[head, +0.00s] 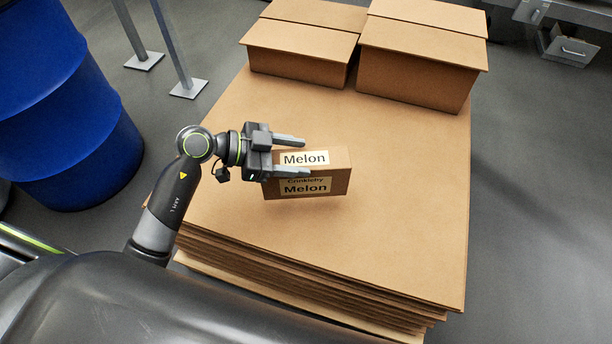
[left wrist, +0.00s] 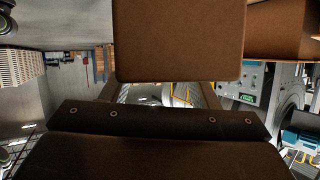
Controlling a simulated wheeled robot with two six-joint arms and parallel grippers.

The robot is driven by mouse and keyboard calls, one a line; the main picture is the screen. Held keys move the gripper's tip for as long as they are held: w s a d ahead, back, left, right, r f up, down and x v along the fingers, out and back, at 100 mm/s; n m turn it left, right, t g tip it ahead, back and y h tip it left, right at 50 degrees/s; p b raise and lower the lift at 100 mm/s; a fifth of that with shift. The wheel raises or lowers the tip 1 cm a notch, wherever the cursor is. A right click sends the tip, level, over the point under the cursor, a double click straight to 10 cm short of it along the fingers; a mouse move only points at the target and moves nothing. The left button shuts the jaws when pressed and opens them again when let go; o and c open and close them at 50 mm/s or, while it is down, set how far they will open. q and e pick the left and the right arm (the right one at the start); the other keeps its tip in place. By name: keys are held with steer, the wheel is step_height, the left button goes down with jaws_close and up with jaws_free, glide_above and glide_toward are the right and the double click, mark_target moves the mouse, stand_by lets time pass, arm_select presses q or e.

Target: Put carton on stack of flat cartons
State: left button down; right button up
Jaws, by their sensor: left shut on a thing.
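A small brown carton (head: 325,184) with "Melon" labels is held in my left gripper (head: 290,156), whose two fingers close on it from the left. In the left wrist view, the carton (left wrist: 180,40) fills the top middle between the fingers. The stack of flat cartons (head: 400,190) lies under the carton in the head view. The carton is over the left middle part of the stack; I cannot tell whether it touches the top sheet. My right gripper does not show.
Two larger closed cartons stand at the back of the stack, one on the left (head: 299,50) and one on the right (head: 418,58). A blue drum (head: 65,100) stands at the left. Metal posts (head: 178,50) stand behind it. The stack's right and front areas are clear.

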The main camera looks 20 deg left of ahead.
mark_target(291, 181)
arm_select(q)
step_height(291, 181, down, 5)
steer(key=shift+a+f+b, duration=0.1)
steer(key=shift+b, duration=0.85)
step_height(291, 181, down, 4)
steer(key=shift+r+b, duration=0.15)
steer(key=shift+b, duration=0.65)
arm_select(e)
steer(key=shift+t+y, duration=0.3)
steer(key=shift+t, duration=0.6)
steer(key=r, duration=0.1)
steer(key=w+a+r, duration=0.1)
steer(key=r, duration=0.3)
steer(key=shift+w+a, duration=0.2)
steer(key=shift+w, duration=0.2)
arm_select(q)
steer(key=shift+f, duration=0.25)
steer(key=c, duration=0.5)
jaws_free()
steer(key=shift+f, duration=0.1)
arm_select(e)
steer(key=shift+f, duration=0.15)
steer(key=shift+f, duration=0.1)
